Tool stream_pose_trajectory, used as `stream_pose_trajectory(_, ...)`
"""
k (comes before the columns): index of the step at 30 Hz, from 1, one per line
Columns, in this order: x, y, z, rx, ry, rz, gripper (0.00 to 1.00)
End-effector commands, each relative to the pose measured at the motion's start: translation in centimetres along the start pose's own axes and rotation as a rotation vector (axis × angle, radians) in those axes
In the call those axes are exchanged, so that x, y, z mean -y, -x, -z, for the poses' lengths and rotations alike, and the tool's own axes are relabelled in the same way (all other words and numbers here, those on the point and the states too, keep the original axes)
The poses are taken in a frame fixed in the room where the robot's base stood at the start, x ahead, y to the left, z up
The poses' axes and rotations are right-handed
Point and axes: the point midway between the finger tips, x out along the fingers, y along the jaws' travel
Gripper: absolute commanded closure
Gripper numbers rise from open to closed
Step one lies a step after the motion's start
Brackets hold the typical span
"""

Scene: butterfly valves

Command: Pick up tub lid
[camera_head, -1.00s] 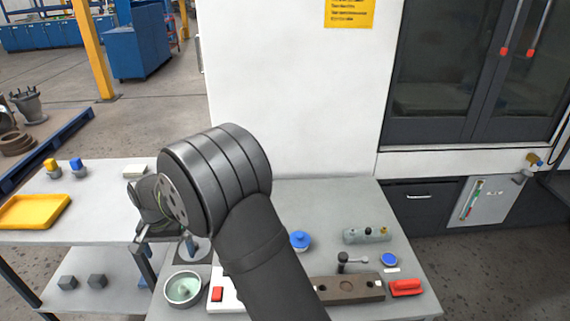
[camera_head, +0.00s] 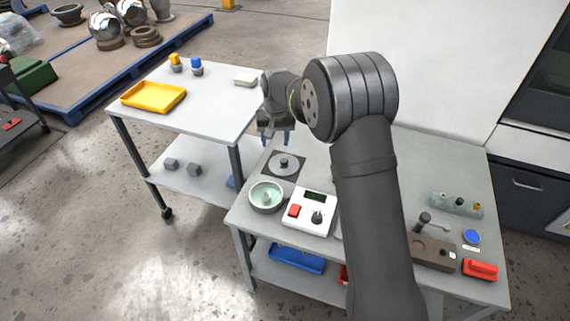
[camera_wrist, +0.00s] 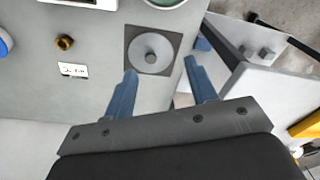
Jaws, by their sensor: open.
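The tub lid, a grey round disc with a small knob (camera_head: 285,162), lies flat on a dark square mat on the bench. It also shows in the wrist view (camera_wrist: 150,52), just beyond my fingertips. The tub, a pale round bowl with greenish contents (camera_head: 266,197), stands in front of the lid, uncovered. My gripper (camera_head: 275,141) points down above and a little left of the lid in the head view, apart from it. Its two blue fingers (camera_wrist: 160,70) are spread with nothing between them.
A white box with a red switch and black knob (camera_head: 309,211) stands right of the tub. A cart with a yellow tray (camera_head: 154,96) adjoins the bench at the left. My arm hides the middle of the bench. A red-handled item (camera_head: 481,270) lies at the right.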

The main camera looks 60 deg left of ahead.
Motion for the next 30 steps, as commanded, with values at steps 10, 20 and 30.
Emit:
stream_pose_trajectory(10,-3.8,-0.5,5.2,-0.062,0.326,0.005,0.48)
stream_pose_trajectory(20,-3.8,-6.2,5.6,-0.061,0.340,0.005,0.48)
stream_pose_trajectory(30,-3.7,-12.0,6.0,-0.064,0.339,0.005,0.48)
